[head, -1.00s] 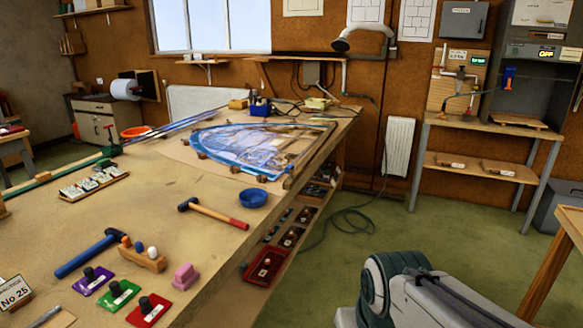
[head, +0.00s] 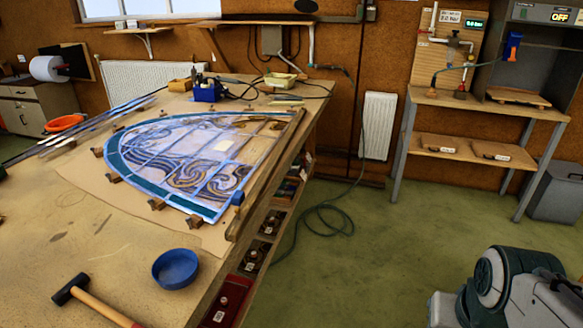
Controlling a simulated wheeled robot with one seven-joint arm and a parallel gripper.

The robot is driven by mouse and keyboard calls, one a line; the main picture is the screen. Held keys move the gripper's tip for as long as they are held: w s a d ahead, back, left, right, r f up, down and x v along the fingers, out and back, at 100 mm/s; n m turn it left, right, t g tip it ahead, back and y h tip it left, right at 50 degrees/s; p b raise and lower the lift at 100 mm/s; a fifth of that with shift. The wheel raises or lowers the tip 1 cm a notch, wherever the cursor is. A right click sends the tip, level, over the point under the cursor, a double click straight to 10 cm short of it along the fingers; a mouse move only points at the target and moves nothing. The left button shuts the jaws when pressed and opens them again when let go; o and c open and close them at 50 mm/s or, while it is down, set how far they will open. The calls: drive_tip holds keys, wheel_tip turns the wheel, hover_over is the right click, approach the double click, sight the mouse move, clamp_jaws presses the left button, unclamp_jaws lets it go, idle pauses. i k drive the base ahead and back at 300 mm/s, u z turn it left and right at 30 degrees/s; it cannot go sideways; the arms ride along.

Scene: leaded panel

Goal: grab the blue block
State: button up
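A small blue block-like piece (head: 237,197) sits at the near right corner of the leaded panel (head: 190,157), by the wooden strip along the bench edge. It is small in the picture, so I cannot tell its exact shape or whether it touches the panel. A larger blue box (head: 207,91) stands farther back on the bench, with things sticking out of its top. My gripper is out of view; only part of my arm shows at the lower right.
A blue bowl (head: 175,268) and a hammer (head: 93,301) lie on the near bench (head: 75,245). Small wooden blocks edge the panel. A green hose (head: 328,217) coils on the open floor. A shelf stand (head: 480,104) is at the right.

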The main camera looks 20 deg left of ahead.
sight(238, 198)
drive_tip(key=u, duration=0.35)
drive_tip(key=i, duration=1.5)
drive_tip(key=u, duration=0.75)
drive_tip(key=i, duration=0.35)
drive_tip(key=u, duration=0.25)
